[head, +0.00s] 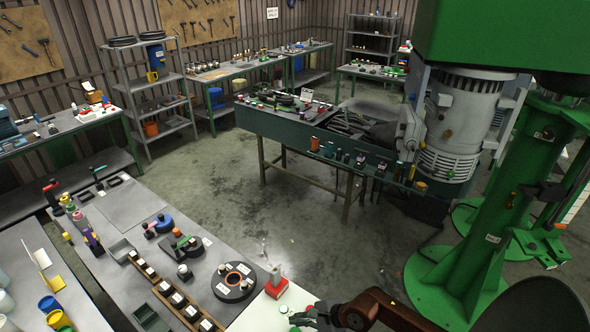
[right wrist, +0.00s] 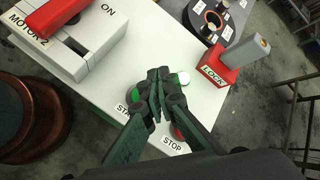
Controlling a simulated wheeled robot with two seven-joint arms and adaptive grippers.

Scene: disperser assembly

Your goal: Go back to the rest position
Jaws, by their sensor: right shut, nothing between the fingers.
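My right gripper (head: 306,317) is at the bottom of the head view, over the corner of a white control panel (head: 258,316). In the right wrist view the gripper (right wrist: 158,78) is shut with nothing between its fingers. Its fingers are over the panel between a green START button (right wrist: 133,95) and a red STOP button (right wrist: 179,133), both partly hidden; I cannot tell whether it touches either. A small white-and-green round part (right wrist: 183,78) shows just beyond the fingertips. My left gripper is in neither view.
A red LOCK block (right wrist: 217,68) with a grey post stands near the panel edge. A MOTOR 2 switch box (right wrist: 85,35) with a red lever is at upper left. The grey workbench (head: 130,205) holds several tools. The green disperser machine (head: 470,230) stands at right. Open floor lies between.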

